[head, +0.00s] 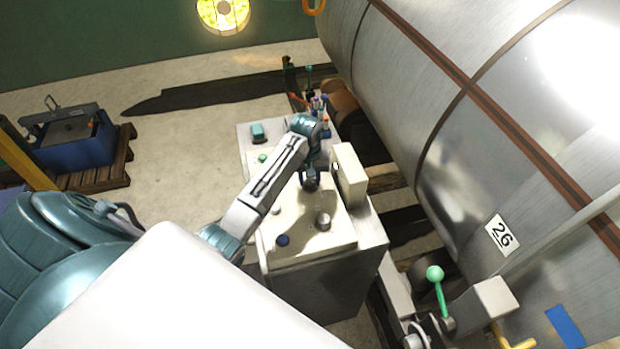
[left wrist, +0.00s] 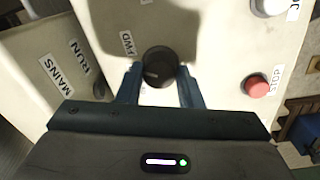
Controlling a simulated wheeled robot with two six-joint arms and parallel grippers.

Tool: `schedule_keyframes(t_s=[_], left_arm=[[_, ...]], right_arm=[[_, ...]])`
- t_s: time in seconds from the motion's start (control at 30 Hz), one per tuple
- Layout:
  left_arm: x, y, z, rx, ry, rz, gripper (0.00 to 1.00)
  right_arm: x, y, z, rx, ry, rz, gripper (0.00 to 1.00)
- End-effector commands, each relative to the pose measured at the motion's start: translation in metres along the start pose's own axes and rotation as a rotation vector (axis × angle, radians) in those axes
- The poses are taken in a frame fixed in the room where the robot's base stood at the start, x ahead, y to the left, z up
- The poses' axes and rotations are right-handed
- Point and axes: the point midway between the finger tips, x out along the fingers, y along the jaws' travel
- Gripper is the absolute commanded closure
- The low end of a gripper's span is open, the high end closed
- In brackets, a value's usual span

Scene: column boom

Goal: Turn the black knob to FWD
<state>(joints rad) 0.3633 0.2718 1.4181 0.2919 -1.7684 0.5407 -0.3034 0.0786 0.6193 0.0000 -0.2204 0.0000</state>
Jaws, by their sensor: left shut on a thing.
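The black knob (left wrist: 158,66) sits on the cream panel (left wrist: 215,60) in the left wrist view, between the two fingertips of my left gripper (left wrist: 158,84). The gripper is shut on the knob's sides. A white FWD label (left wrist: 127,43) is up and to the left of the knob. Another white label is partly hidden below the knob. I cannot make out clearly where the knob points. In the head view my left gripper (head: 310,177) reaches down onto the console top and mostly hides the knob. My right gripper is not in view.
A red button (left wrist: 257,86) with a STOP label is right of the knob. A raised box (left wrist: 50,65) marked MAINS and RUN stands close at left. A large metal tank (head: 450,120) rises at right.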

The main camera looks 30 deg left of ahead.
Motion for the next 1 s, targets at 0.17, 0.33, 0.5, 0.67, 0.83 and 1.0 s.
schedule_keyframes(t_s=[0.17,0.33,0.5,0.67,0.83,1.0], left_arm=[[-0.0002,-0.0003,-0.0010,0.129,-0.002,0.000,0.90],[-0.0003,-0.0002,-0.0011,0.226,-0.006,0.000,0.90],[-0.0005,0.0000,-0.0012,0.287,-0.008,0.000,0.90],[-0.0005,0.0001,-0.0012,0.315,-0.009,0.000,0.90],[-0.0007,0.0002,-0.0012,0.325,-0.009,0.000,0.90],[-0.0007,0.0003,-0.0012,0.324,-0.009,0.001,0.90]], right_arm=[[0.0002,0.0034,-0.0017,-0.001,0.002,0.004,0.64],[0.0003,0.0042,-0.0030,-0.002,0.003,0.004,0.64],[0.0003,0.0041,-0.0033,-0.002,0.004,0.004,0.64],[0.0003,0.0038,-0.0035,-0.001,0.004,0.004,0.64],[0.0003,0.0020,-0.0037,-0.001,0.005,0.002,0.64],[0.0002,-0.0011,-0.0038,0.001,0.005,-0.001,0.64]])
